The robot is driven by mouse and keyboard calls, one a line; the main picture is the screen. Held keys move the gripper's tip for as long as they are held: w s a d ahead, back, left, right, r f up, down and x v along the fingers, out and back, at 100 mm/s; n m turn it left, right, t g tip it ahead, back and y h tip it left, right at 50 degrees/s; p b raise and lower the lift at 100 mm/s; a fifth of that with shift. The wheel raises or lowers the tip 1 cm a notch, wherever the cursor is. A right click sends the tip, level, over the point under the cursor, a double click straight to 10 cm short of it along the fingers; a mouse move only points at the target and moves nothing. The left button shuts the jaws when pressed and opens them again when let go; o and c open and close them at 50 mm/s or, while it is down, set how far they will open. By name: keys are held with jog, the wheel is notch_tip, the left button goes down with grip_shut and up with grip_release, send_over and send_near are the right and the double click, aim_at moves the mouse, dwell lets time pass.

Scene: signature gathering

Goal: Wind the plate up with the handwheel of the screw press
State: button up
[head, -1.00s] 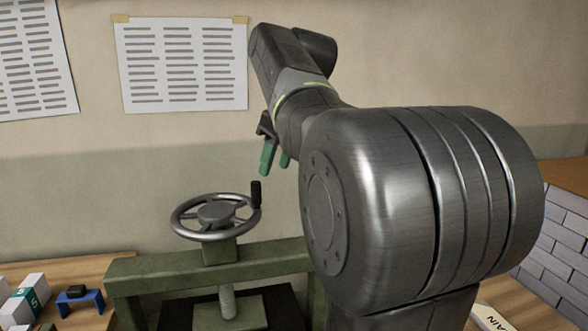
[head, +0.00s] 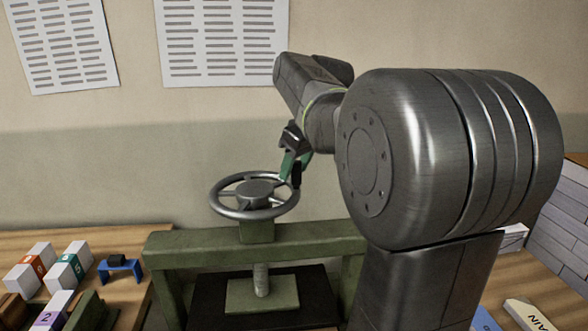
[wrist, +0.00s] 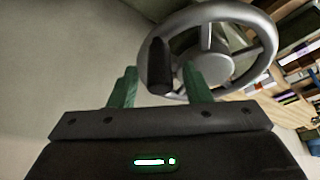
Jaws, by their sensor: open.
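The screw press has a green frame (head: 200,243) with a grey handwheel (head: 254,213) on top. A black upright handle (head: 296,177) stands on the wheel's right rim. Below the crossbeam, the screw (head: 261,280) runs down to a green plate (head: 262,298) over a dark base. My gripper (head: 293,168) is open, its green fingers at the handle. In the wrist view, the handle (wrist: 160,68) lies between the two fingers of my gripper (wrist: 160,80), with gaps on both sides. The wheel (wrist: 228,14) is behind it.
Numbered blocks (head: 64,270) and a small blue stand (head: 120,268) are on the wooden table (head: 110,238) at the left. A grey brick-patterned block (head: 562,225) is at the right. Printed sheets (head: 222,40) hang on the wall behind.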

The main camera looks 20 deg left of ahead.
jog(key=shift+a+f, duration=0.25)
jog(key=shift+f, duration=0.3)
grip_shut()
jog(key=shift+w+n, duration=0.15)
jog(key=shift+n, duration=0.15)
